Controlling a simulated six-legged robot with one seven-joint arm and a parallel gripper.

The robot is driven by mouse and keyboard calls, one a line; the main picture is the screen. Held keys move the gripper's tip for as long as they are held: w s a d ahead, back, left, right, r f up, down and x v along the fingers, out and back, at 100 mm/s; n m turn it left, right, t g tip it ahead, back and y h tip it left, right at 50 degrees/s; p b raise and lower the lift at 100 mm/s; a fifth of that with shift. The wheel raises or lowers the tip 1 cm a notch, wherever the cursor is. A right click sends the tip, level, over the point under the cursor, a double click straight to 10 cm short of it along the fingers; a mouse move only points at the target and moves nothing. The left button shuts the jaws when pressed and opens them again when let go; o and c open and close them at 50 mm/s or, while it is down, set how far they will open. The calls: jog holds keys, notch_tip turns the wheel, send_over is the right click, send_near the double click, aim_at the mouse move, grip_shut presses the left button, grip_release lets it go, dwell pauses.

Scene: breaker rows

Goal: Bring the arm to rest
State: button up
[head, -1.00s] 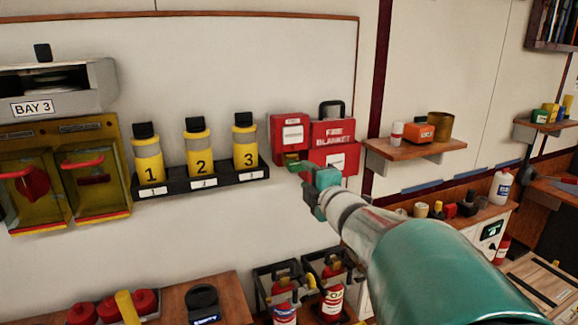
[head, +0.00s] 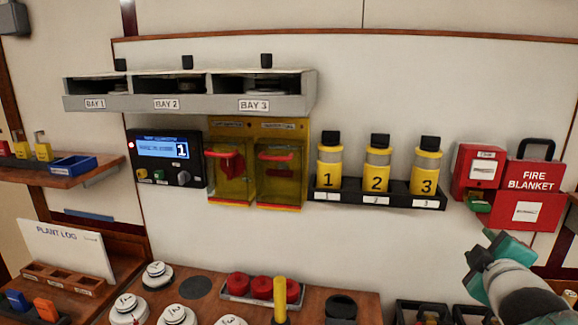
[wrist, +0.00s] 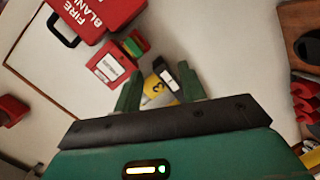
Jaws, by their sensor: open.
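My gripper (wrist: 160,97) shows in the wrist view with its two green fingers apart and nothing between them. In the head view my gripper (head: 480,258) is at the lower right, below the red fire blanket box (head: 528,174) and in front of the wall. Beyond the fingers in the wrist view are a small red box (wrist: 112,67) and the yellow bottle marked 3 (wrist: 154,87). The gripper appears apart from them. The fingertips are small and partly hidden in the head view.
A black rack (head: 392,201) holds yellow bottles 1, 2 and 3. Left of it are two yellow-framed breaker covers (head: 231,190) and a display panel (head: 165,158). A grey bay shelf (head: 190,103) is above. A wooden bench (head: 205,300) with numbered discs runs below.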

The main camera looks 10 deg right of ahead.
jog(key=s+a+f+m+g+y, duration=0.2)
jog(key=s+a+f+g, duration=0.1)
jog(key=a, duration=0.5)
jog(key=s+a+f+m+g+y, duration=0.2)
jog(key=s+a+f+m+g, duration=0.1)
jog(key=a, duration=0.5)
jog(key=s+a+f+m+g+y, duration=0.2)
jog(key=s+a+f, duration=0.3)
jog(key=a, duration=0.3)
jog(key=shift+s+a+f+m+g, duration=0.15)
jog(key=shift+a+f+m+g, duration=0.2)
jog(key=shift+m, duration=0.35)
